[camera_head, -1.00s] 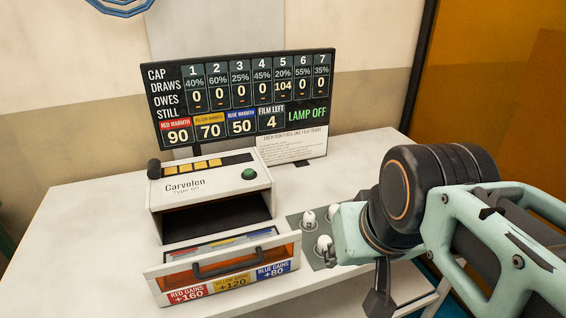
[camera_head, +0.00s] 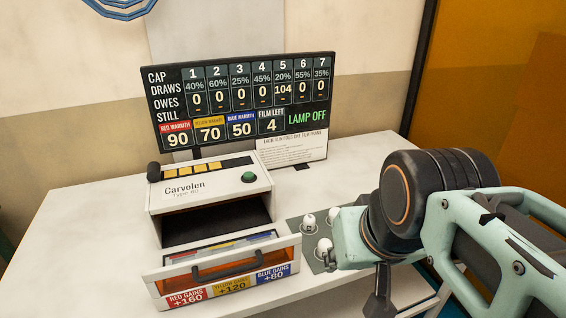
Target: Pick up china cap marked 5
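Several small white china caps stand on a grey plate (camera_head: 294,221) to the right of the Carvolen machine. One cap (camera_head: 309,222) stands toward the back and another (camera_head: 325,245) nearer the front. Their numbers are too small to read, so I cannot tell which is marked 5. My gripper (camera_head: 336,262) is low over the right part of the plate, beside the front cap, and hides part of the plate. Its fingers are mostly hidden behind my wrist, so I cannot tell whether it is open or holds anything.
The white Carvolen machine (camera_head: 210,190) stands left of the plate, its drawer (camera_head: 222,270) pulled out toward me. A board (camera_head: 240,105) behind lists caps 1 to 7 and reads LAMP OFF. The white tabletop (camera_head: 95,225) is clear at left.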

